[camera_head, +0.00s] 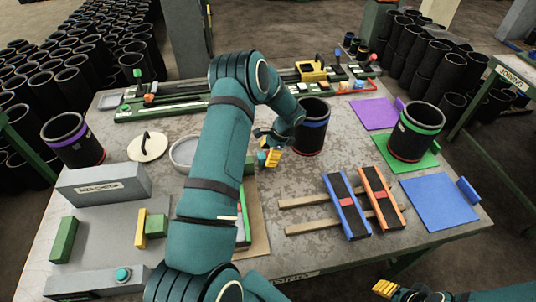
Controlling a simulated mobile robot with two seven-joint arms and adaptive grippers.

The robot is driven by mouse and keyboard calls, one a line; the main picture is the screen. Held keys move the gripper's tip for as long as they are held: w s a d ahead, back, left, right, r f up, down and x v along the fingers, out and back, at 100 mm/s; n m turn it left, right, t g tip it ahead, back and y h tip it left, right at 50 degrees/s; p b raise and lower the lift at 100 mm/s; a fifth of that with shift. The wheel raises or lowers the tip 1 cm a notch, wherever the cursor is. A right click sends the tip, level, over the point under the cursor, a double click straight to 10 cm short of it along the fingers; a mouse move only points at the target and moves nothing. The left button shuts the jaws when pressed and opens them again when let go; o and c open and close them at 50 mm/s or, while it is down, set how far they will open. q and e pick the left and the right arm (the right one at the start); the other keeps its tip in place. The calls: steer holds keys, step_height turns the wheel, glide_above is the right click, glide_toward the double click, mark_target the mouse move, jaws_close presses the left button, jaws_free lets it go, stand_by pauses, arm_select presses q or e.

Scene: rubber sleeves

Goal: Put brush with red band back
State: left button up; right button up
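I cannot clearly pick out a brush with a red band. A small upright item with a red top (372,60) stands at the back right of the table, too small to identify. My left gripper (268,157) is above the middle of the table, just left of a black sleeve with a blue-purple band (312,132). Its yellow fingertips are small and close together; whether they hold anything is unclear. My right gripper (384,288) is low at the bottom edge, clear of the tabletop items, its opening unclear. My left arm hides part of the table's middle.
A blue-sided block (346,207) and an orange-sided block (381,200) lie across wooden rails. A green-banded sleeve (415,133) stands on a green mat (429,163). A blue mat (437,203) lies at right. A purple-banded sleeve (72,141) stands at left.

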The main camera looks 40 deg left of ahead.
arm_select(q)
steer(key=shift+r, duration=0.1)
steer(key=v, duration=1.2)
steer(key=shift+p, duration=0.35)
steer(key=shift+s, duration=0.1)
